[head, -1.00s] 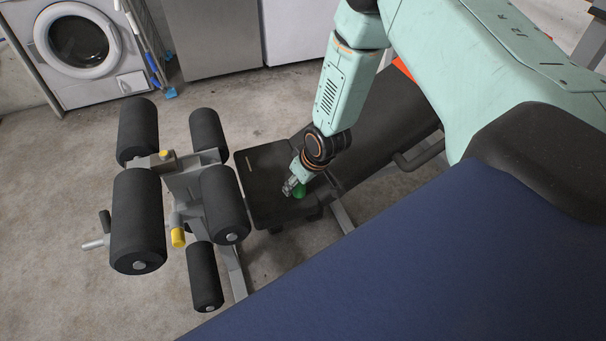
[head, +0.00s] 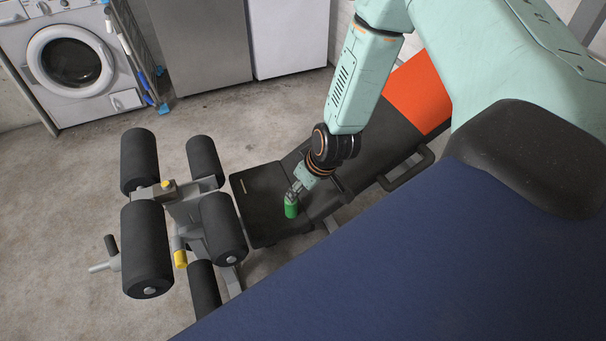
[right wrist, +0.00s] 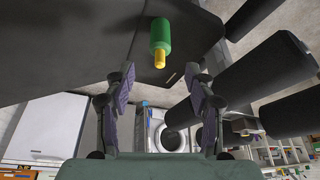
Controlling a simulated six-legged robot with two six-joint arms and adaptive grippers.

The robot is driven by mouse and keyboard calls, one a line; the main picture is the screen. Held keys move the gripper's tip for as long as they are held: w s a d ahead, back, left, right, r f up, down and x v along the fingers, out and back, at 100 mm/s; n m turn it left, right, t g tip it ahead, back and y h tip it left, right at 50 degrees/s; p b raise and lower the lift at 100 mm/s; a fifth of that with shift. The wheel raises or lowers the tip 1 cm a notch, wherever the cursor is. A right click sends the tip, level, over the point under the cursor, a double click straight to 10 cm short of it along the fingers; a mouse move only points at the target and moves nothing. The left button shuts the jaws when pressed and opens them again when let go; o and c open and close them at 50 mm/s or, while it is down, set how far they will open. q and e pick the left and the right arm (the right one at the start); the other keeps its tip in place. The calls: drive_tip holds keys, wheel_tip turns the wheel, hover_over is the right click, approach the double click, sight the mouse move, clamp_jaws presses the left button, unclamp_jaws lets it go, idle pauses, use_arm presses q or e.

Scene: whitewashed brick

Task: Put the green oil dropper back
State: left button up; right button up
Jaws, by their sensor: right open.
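The green oil dropper (head: 291,210) is on the black bench seat (head: 262,226), seemingly upright; its upper end is partly hidden by my right gripper (head: 296,193) in the head view. In the right wrist view the dropper (right wrist: 161,36) shows a green body and a yellow tip that points toward my gripper's side of the picture. My right gripper (right wrist: 160,75) is open and empty, with its fingers apart to either side; the dropper appears past the fingertips, between their lines. My left gripper is not in view.
Black foam rollers (head: 146,250) on a grey frame stand left of the seat. The bench has an orange-red panel (head: 415,92) at its far end and a black side handle (head: 408,171). A washing machine (head: 70,62) and cabinets stand behind. Concrete floor is open at left.

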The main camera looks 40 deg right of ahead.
drive_tip(key=s+a+f+g, duration=0.1)
drive_tip(key=s+a, duration=0.2)
drive_tip(key=s, duration=0.6)
drive_tip(key=s+a+f+m+g, duration=0.1)
drive_tip(key=s+a+g, duration=0.1)
drive_tip(key=s, duration=0.7)
drive_tip(key=s+a+f+m+g, duration=0.1)
drive_tip(key=s+a+f, duration=0.1)
drive_tip(key=s, duration=0.7)
drive_tip(key=shift+s+a+g+h, duration=0.2)
drive_tip(key=shift+a+g+h, duration=0.15)
drive_tip(key=shift+a, duration=0.5)
